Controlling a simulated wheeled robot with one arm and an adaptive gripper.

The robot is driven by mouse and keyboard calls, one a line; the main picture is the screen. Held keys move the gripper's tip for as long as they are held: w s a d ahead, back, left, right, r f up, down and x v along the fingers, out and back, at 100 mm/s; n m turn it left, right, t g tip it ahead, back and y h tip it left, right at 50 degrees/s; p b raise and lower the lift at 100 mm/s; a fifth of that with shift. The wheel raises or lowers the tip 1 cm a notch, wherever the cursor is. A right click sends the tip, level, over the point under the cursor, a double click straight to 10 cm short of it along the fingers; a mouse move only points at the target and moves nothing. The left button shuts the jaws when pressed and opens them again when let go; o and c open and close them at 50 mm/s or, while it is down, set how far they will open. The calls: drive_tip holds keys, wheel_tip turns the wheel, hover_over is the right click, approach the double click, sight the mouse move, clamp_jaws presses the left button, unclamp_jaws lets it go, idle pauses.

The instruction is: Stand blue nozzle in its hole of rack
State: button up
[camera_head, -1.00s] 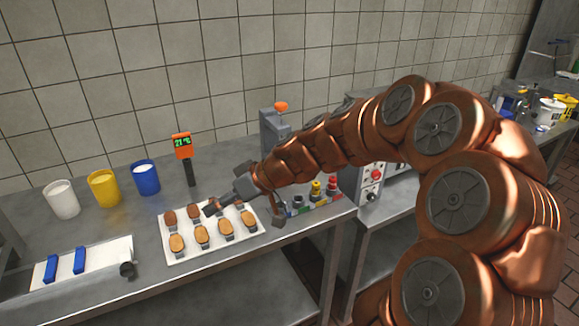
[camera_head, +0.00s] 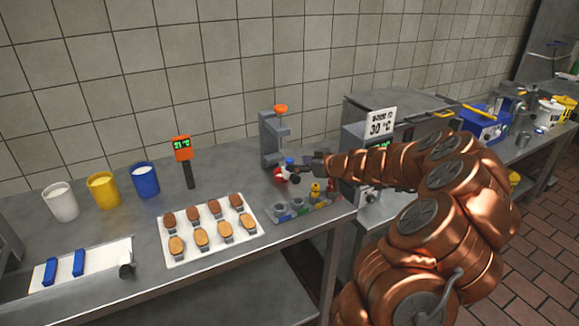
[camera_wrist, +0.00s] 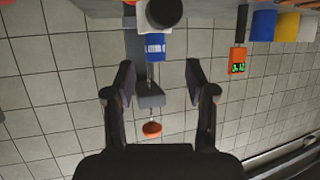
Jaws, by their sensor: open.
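The blue nozzle (camera_wrist: 155,46) is at the grey dispenser stand (camera_head: 269,141), below its bracket. In the wrist view, which shows the stand upside down, it lies between my gripper's spread fingers, towards the top, with a gap on each side. A small blue patch beside the stand in the head view looks like it. My gripper (camera_wrist: 160,75) is open and empty, pointing at the stand; it also shows in the head view (camera_head: 293,173).
A white tray (camera_head: 174,262) of several cakes lies left of the rack. A thermometer (camera_head: 183,150) and white, yellow and blue cups stand further left. The stand has an orange knob (camera_head: 281,109) on top. A grey machine (camera_head: 352,135) stands to the right behind my arm.

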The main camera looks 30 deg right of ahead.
sight(292, 160)
drive_tip(key=shift+p+x, duration=0.6)
drive_tip(key=shift+x, duration=0.25)
drive_tip(key=shift+w+d+f+p, duration=0.1)
drive_tip(key=shift+w+f+p, duration=0.1)
drive_tip(key=shift+w, duration=0.15)
drive_tip(key=shift+w+d+f+p, duration=0.1)
drive_tip(key=shift+w+f+p, duration=0.1)
drive_tip(key=shift+w, duration=0.2)
drive_tip(key=shift+x, duration=0.9)
clamp_jaws()
